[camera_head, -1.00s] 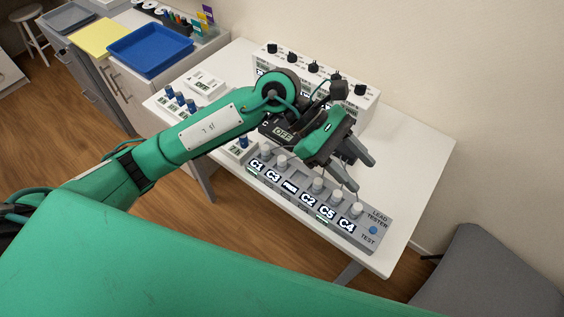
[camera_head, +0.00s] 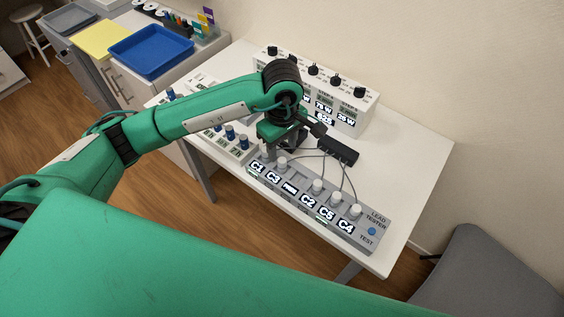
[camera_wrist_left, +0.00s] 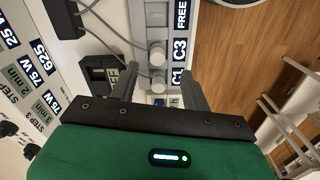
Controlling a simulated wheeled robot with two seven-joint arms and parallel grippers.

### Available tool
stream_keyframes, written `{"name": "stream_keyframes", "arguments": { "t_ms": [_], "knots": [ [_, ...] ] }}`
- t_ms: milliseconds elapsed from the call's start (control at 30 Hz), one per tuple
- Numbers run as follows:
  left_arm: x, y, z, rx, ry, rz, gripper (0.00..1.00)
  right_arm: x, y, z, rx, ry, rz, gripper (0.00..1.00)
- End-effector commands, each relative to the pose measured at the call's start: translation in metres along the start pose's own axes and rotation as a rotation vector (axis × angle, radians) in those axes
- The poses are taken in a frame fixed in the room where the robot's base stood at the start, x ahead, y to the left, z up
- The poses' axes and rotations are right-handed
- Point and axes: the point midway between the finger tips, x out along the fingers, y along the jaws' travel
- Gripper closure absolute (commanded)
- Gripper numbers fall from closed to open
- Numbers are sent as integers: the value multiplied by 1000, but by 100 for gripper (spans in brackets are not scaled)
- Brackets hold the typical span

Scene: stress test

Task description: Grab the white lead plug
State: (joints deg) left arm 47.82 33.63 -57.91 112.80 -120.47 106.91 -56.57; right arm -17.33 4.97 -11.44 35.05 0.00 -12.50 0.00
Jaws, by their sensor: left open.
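The lead tester (camera_head: 375,232) is a grey strip on the table with several whitish plugs in a row; I cannot tell which one the task means. Plugs stand by C3 (camera_head: 282,162), C2 (camera_head: 317,186), C5 (camera_head: 336,199) and C4 (camera_head: 355,211). My left gripper (camera_head: 272,153) points down over the C1 end, open. In the left wrist view, the C1 plug (camera_wrist_left: 158,82) shows between the open fingertips (camera_wrist_left: 158,80), apart from both, and the C3 plug (camera_wrist_left: 157,53) lies just beyond. The gripper partly hides the C1 plug in the head view. My right gripper is out of view.
A black box (camera_head: 338,151) with thin leads running to the tester lies behind it. A white unit with black knobs (camera_head: 350,105) stands at the back. Blue-knobbed switches (camera_head: 230,132) are at left. The table's right end (camera_head: 415,170) is clear.

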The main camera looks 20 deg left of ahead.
Motion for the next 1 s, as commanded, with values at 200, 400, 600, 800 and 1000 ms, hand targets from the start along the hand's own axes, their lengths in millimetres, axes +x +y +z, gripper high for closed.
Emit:
{"name": "stream_keyframes", "arguments": {
  "t_ms": [200,400,600,800,1000],
  "knots": [
    [17,0,0,1,-1,-1,52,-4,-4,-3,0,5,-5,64],
    [35,1,-3,-2,-3,-3,52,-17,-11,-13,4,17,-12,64],
    [62,2,-6,-1,-2,-1,52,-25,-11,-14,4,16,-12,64],
    [69,3,-6,1,-1,2,52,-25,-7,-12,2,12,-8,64],
    [69,3,-6,1,-1,1,68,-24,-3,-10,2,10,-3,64]
  ]
}}
